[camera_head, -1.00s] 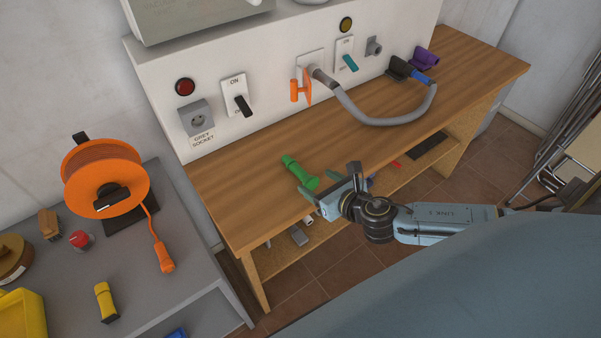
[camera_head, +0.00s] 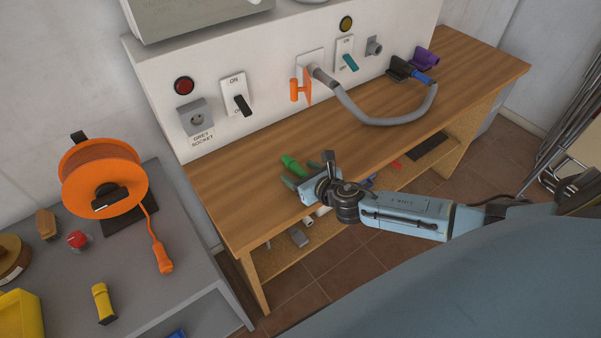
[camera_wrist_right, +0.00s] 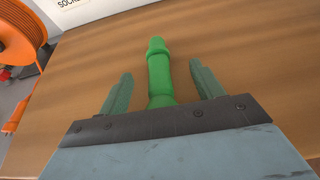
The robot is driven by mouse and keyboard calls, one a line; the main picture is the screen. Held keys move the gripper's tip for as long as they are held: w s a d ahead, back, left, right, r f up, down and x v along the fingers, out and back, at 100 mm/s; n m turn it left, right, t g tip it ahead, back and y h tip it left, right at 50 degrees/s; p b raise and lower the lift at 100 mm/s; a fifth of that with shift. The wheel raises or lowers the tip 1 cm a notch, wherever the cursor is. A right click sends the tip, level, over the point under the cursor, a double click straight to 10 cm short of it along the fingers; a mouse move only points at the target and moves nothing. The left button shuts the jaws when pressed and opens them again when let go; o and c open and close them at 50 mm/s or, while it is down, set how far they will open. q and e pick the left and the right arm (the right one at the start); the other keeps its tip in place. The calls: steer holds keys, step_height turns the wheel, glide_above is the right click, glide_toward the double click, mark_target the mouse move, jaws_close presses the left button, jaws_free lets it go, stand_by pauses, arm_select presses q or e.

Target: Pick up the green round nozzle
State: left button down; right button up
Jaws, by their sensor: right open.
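The green round nozzle (camera_head: 292,165) lies on the wooden bench near its front edge. In the head view its near part is hidden behind my right gripper (camera_head: 308,172). In the right wrist view the nozzle (camera_wrist_right: 159,72) lies between the two open fingers of my right gripper (camera_wrist_right: 160,84), pointing away, with clear gaps on both sides. Its near end is hidden by the gripper body. The fingers do not touch it. My left gripper is not in view.
The wooden bench (camera_head: 240,185) is bare around the nozzle.

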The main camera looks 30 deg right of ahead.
steer(key=c, duration=1.1)
